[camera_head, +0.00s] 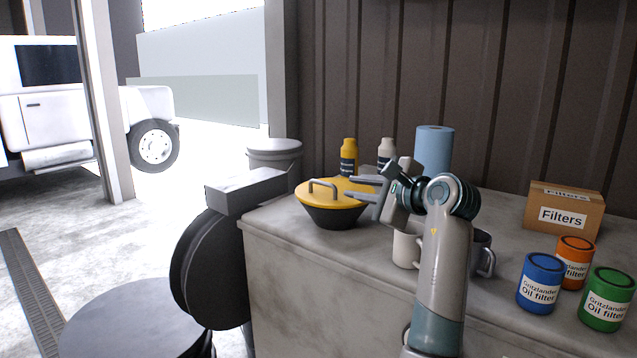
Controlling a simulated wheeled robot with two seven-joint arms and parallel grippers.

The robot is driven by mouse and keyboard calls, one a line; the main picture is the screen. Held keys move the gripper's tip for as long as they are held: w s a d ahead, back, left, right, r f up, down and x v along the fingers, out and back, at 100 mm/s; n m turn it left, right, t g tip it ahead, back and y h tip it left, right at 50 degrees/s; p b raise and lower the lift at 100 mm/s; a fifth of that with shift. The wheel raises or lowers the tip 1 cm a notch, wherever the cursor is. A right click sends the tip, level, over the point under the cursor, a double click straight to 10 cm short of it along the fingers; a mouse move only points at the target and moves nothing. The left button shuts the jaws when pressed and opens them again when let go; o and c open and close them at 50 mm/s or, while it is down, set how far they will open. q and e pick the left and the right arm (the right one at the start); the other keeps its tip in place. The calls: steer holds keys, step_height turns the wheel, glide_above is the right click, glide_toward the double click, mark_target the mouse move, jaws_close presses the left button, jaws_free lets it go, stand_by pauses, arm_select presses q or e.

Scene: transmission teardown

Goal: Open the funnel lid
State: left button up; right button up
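The funnel (333,215) is a black bowl on the left end of the workbench. Its yellow lid (338,196) lies on top and looks closed, with a grey bar handle (323,184) on its left part. Nothing shows between the fingers. The fingers overlap the lid's right edge in the picture; I cannot tell whether they touch it. They hide part of that edge.
Yellow (348,158) and white (386,152) bottles and a blue paper roll (433,150) stand behind. A Filters box (563,212) and blue (541,284), orange (574,262) and green (606,300) cans are at right.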

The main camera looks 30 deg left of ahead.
mark_target(322, 183)
arm_select(q)
steer(key=p+x, duration=0.5)
steer(key=x, duration=1.1)
steer(key=shift+w, duration=0.15)
jaws_close()
